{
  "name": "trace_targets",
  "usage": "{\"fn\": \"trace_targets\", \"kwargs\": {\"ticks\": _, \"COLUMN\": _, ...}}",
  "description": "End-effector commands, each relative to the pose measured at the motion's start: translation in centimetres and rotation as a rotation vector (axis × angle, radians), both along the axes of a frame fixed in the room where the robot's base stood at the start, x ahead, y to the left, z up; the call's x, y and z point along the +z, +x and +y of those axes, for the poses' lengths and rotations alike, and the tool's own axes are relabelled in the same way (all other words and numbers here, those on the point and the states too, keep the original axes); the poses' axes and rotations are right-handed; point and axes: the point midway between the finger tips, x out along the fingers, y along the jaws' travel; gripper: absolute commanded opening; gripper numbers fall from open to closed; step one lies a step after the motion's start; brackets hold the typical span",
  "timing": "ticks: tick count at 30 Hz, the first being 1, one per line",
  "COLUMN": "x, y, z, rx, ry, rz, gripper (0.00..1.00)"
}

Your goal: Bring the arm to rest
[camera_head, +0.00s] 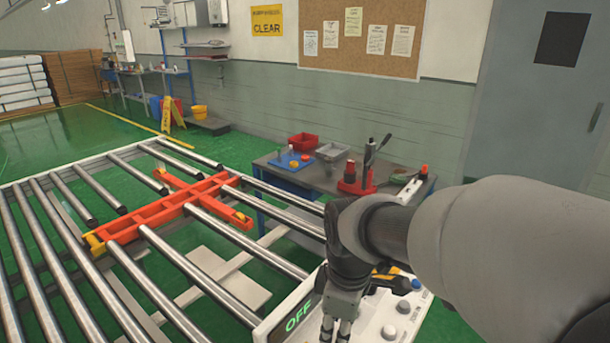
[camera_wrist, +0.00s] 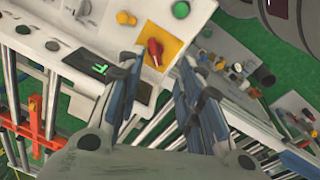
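My gripper (camera_head: 338,328) hangs down over the near right end of the roller conveyor, above a white control panel (camera_head: 392,322). The picture's lower edge cuts close to its fingers. In the wrist view my gripper (camera_wrist: 162,66) has its two fingers spread apart with nothing held between them. A red rotary knob on a yellow plate (camera_wrist: 172,45) shows beyond the gap between the fingertips; I cannot tell the distance to it. The panel's display (camera_head: 298,316) reads OFF in green.
The roller conveyor (camera_head: 175,262) has an orange-red cross-shaped frame (camera_head: 165,212) on it. A workbench (camera_head: 270,172) with a red bin (camera_head: 303,142), a grey bin (camera_head: 332,151) and tools stands behind. A yellow floor sign (camera_head: 167,117) stands farther back. Green floor is open at left.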

Motion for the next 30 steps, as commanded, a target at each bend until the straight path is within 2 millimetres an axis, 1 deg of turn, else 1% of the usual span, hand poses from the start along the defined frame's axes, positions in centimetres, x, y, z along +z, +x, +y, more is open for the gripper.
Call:
{"fn": "trace_targets", "kwargs": {"ticks": 1, "x": 1.5, "y": -1.5, "z": -1.2, "rx": -0.11, "ry": 0.018, "rz": -0.031, "gripper": 0.33}}
{"fn": "trace_targets", "kwargs": {"ticks": 3, "x": 3.0, "y": -3.6, "z": -2.6, "rx": -0.274, "ry": 0.048, "rz": -0.066, "gripper": 0.33}}
{"fn": "trace_targets", "kwargs": {"ticks": 5, "x": 4.0, "y": -5.4, "z": -3.7, "rx": -0.414, "ry": 0.075, "rz": -0.095, "gripper": 0.33}}
{"fn": "trace_targets", "kwargs": {"ticks": 6, "x": 4.5, "y": -6.7, "z": -4.4, "rx": -0.506, "ry": 0.096, "rz": -0.115, "gripper": 0.33}}
{"fn": "trace_targets", "kwargs": {"ticks": 9, "x": 5.3, "y": -9.7, "z": -5.9, "rx": -0.729, "ry": 0.151, "rz": -0.158, "gripper": 0.33}}
{"fn": "trace_targets", "kwargs": {"ticks": 12, "x": 5.5, "y": -12.3, "z": -6.9, "rx": -0.918, "ry": 0.205, "rz": -0.195, "gripper": 0.33}}
{"fn": "trace_targets", "kwargs": {"ticks": 15, "x": 5.4, "y": -14.1, "z": -7.6, "rx": -1.059, "ry": 0.25, "rz": -0.221, "gripper": 0.33}}
{"fn": "trace_targets", "kwargs": {"ticks": 18, "x": 5.2, "y": -15.2, "z": -7.9, "rx": -1.146, "ry": 0.279, "rz": -0.235, "gripper": 0.33}}
{"fn": "trace_targets", "kwargs": {"ticks": 21, "x": 5.1, "y": -15.6, "z": -8.0, "rx": -1.185, "ry": 0.293, "rz": -0.241, "gripper": 0.33}}
{"fn": "trace_targets", "kwargs": {"ticks": 30, "x": 5.1, "y": -15.6, "z": -8.1, "rx": -1.189, "ry": 0.293, "rz": -0.24, "gripper": 0.33}}
